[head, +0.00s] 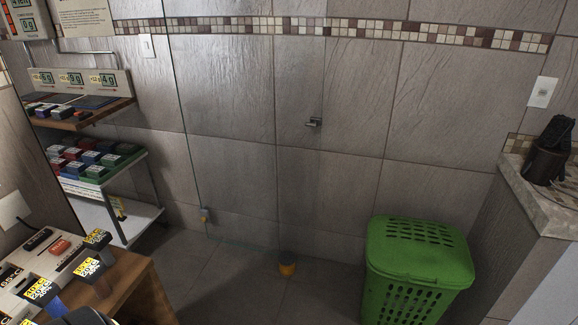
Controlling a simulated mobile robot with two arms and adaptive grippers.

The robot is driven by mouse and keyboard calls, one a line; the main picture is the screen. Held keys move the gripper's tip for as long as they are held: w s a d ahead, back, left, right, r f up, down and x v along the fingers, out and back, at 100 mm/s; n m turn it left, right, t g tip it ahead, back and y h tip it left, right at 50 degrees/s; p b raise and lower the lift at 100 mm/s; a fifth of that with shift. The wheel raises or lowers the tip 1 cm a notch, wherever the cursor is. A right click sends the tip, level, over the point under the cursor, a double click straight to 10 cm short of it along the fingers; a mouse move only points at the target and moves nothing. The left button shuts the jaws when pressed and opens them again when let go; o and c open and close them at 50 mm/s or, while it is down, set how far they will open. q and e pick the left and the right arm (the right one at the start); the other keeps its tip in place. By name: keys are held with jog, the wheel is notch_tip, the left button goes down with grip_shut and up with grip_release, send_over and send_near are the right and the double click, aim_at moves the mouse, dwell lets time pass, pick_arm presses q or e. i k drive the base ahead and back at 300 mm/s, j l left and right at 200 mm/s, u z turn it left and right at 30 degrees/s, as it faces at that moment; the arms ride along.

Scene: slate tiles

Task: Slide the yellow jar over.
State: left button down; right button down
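Neither of my grippers shows clearly in the head view. A dark rounded shape at the bottom left edge is cut off, and I cannot tell what it is.
A green lidded hamper (418,245) stands at the right. A stone-topped counter (540,190) holds a dark container (549,160). Shelves (105,172) with small coloured boxes stand at the left. A wooden table (135,280) with labelled blocks is at the lower left. The middle floor is open.

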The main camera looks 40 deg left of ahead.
aim_at(287, 259)
jog(key=i+j+u, duration=0.15)
jog(key=i+u, duration=1.2)
jog(key=k+l, duration=0.05)
jog(key=k, duration=0.05)
